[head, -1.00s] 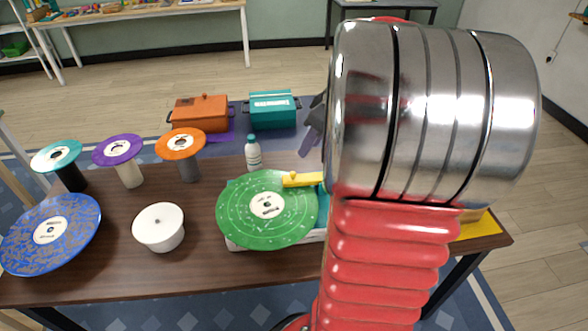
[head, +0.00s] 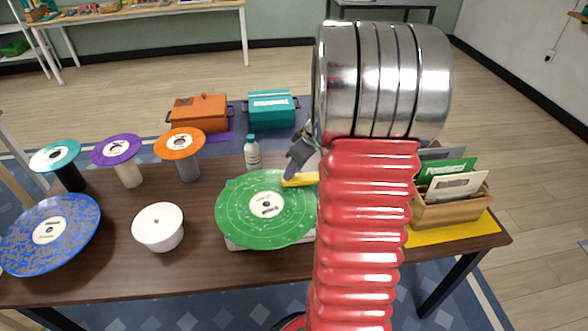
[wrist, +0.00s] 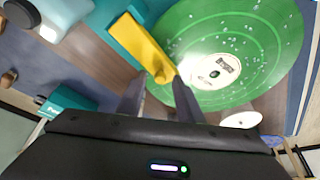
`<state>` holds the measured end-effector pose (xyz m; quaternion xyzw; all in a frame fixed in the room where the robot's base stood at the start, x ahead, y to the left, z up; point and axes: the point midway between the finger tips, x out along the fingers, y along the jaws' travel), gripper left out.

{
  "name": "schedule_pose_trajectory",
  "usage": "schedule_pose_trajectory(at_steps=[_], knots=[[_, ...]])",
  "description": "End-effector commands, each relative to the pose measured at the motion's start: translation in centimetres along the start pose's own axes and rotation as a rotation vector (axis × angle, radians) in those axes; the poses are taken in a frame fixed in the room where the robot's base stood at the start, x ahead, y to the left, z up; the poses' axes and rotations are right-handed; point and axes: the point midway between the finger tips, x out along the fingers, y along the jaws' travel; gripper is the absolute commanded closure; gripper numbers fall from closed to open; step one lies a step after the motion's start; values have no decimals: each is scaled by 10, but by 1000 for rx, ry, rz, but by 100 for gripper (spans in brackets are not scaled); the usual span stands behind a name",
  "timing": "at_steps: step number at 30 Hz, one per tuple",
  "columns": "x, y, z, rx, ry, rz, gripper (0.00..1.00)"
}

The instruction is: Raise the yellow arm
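The yellow arm (head: 299,181) lies over the right edge of the green record (head: 262,212) on the teal player. In the wrist view the yellow arm (wrist: 146,48) runs from the teal body (wrist: 113,18) towards my fingers. My gripper (head: 296,163) is partly hidden behind my red arm, just above and behind the yellow arm in the head view. In the wrist view its two fingers (wrist: 158,80) are apart, with the yellow arm's near end showing between their tips. I cannot tell whether they touch it.
A white bottle (head: 252,152) with a teal cap stands close behind the record. A wooden crate of sleeves (head: 446,209) sits on a yellow mat at the right. Disc-topped stands, a blue disc (head: 50,232) and a white round pot (head: 159,229) occupy the table's left side.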

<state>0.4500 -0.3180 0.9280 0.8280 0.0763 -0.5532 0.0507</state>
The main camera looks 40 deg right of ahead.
Motion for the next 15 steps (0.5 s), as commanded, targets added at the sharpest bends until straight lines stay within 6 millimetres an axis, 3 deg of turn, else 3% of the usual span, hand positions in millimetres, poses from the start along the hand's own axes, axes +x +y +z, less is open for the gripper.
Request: schedule_pose_trajectory(at_steps=[10, 15], knots=[[4, 0, 0, -1, 0, 0, 67], [4, 0, 0, -1, 0, 0, 79]])
